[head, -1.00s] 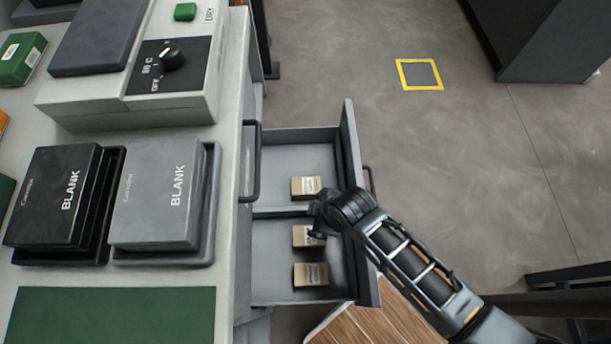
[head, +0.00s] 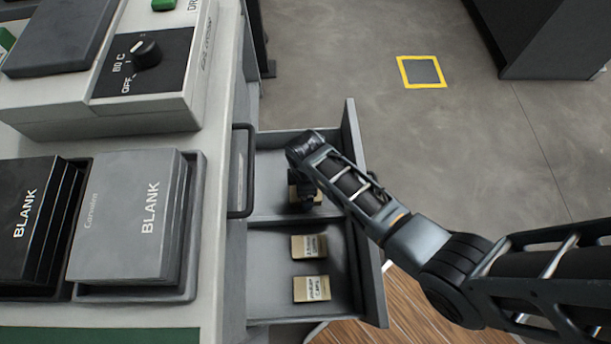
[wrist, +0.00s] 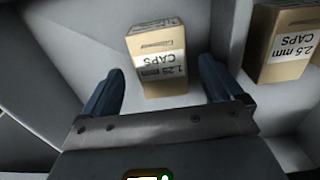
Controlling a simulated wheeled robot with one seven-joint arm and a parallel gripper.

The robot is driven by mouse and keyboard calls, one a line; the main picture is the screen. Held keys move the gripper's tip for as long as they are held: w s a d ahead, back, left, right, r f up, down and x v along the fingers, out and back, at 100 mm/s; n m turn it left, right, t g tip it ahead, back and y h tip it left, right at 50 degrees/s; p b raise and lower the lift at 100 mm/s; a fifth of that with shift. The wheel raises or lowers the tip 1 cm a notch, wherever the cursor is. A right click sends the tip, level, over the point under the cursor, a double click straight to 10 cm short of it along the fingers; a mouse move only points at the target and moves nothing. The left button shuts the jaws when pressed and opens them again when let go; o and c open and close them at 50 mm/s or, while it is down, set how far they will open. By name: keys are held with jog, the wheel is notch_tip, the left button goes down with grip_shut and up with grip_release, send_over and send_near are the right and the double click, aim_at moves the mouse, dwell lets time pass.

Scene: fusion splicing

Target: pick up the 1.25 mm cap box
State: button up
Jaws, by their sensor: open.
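The 1.25 mm cap box (wrist: 158,62), a small tan carton with a white label, stands in a drawer compartment between the fingers of my gripper (wrist: 160,68) in the wrist view. The fingers are open, one on each side, with a visible gap to the box. In the head view my gripper (head: 304,194) is down over this box (head: 318,191) in the drawer's far compartment and hides most of it.
A 2.5 mm caps box (wrist: 283,45) stands across a divider to the right in the wrist view. Two tan boxes, one here (head: 311,288), sit in the near compartment. The open drawer (head: 270,275) has raised walls; a handle (head: 241,170) is close by.

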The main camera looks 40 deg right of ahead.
notch_tip(320, 180, down, 3)
jog(key=shift+a+f+b, duration=0.1)
jog(key=shift+f+b, duration=0.05)
jog(key=shift+b, duration=0.2)
jog(key=c, duration=1)
